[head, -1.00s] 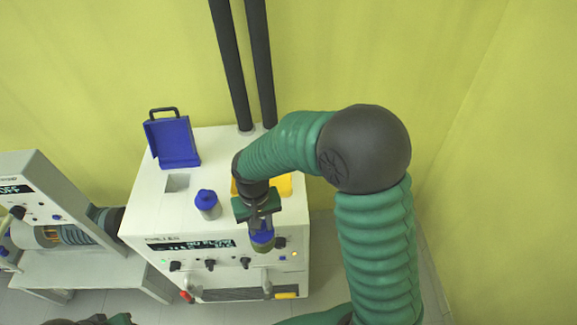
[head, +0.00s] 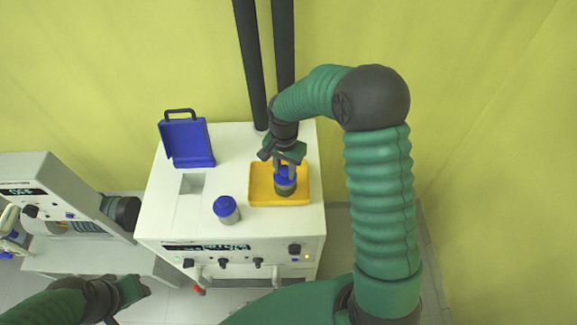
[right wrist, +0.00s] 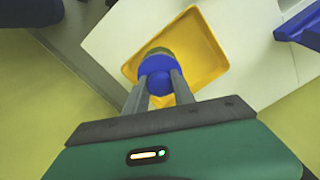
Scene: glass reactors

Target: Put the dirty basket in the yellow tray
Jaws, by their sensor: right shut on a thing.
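The dirty basket (head: 285,184), a small cylinder with a blue top and a dark greenish body, is in my right gripper (head: 284,170). The gripper is shut on its blue top, which also shows in the right wrist view (right wrist: 156,68). The basket is upright over the yellow tray (head: 300,199); I cannot tell whether it touches the tray floor. The tray lies on the white machine's top, and it shows behind the basket in the right wrist view (right wrist: 205,68). My left gripper (head: 134,289) is low at the left, far from the tray; its fingers are not clear.
A second basket (head: 227,210) with a blue top and a paler body stands left of the tray on the white machine (head: 225,160). A blue lid with a handle (head: 187,140) stands open at the back left. Dark pipes (head: 284,60) rise behind the tray.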

